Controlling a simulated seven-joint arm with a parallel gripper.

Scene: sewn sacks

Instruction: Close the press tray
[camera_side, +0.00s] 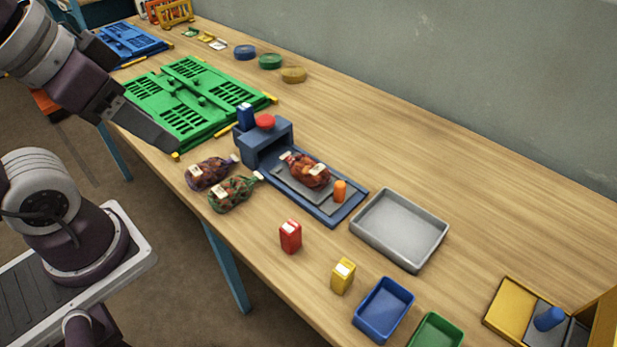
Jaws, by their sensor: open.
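The press (265,138) is a dark blue block with a red button (265,121) on top, standing mid-table. Its grey tray (328,195) is slid out to the right along a blue base (326,216) and has an upright orange knob (340,191). A reddish-brown sack (309,171) with a white label lies on the tray. My gripper (170,146) is at upper left, over the near edge of the green folded crate, left of the press and apart from it. It is open; its fingers are hard to make out.
Two sacks (206,173) (234,194) lie in front of the press. A green folded crate (197,91) is at left. Red (290,236) and yellow (342,276) boxes stand near the front edge. A grey pan (399,228) is right of the tray.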

